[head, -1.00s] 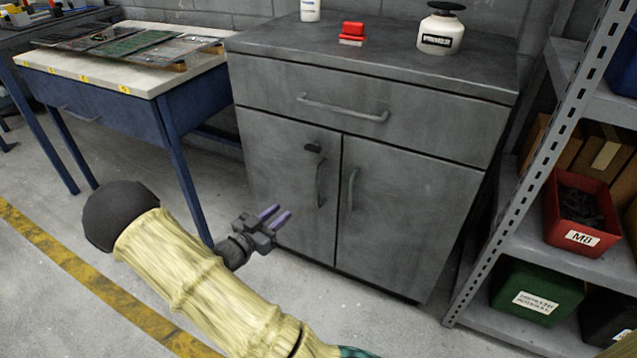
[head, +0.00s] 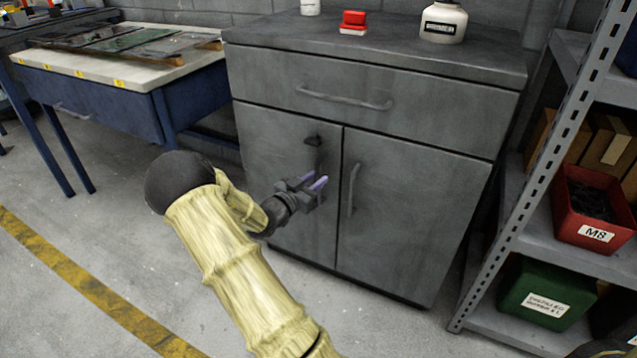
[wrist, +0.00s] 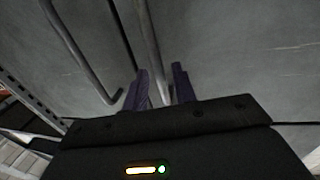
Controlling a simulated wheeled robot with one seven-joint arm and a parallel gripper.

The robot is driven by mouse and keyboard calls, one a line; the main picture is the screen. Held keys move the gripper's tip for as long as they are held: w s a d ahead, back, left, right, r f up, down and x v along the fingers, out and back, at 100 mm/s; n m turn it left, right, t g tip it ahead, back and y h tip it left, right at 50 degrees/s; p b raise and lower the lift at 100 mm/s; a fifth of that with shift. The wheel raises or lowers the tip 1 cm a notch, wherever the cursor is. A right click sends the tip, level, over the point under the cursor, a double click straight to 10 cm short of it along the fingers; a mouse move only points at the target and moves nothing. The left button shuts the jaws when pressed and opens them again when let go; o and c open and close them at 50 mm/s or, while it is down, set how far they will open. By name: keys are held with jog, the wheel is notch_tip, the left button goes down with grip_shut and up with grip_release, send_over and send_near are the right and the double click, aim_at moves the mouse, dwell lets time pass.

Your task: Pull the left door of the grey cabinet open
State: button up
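The grey cabinet (head: 290,70) stands ahead with its left door (head: 270,150) and right door (head: 415,195) both closed. The left door's bar handle (wrist: 148,38) runs down between the two purple fingers of my gripper (wrist: 162,78) in the wrist view. In the head view, my gripper (head: 315,183) is at the left door's handle and covers most of it. The fingers are apart, with visible gaps beside the bar; I cannot tell whether either touches it. The right door's handle (head: 353,190) is also in the wrist view (wrist: 78,50).
A drawer (head: 350,100) with a bar handle is above the doors. A blue-legged bench (head: 120,105) stands to the left. A metal shelf (head: 545,150) with a red bin (head: 590,210) and green bin (head: 545,293) is close on the right. The floor in front is clear.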

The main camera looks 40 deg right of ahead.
jog(key=shift+w+d, duration=0.2)
jog(key=shift+d, duration=0.7)
grip_shut()
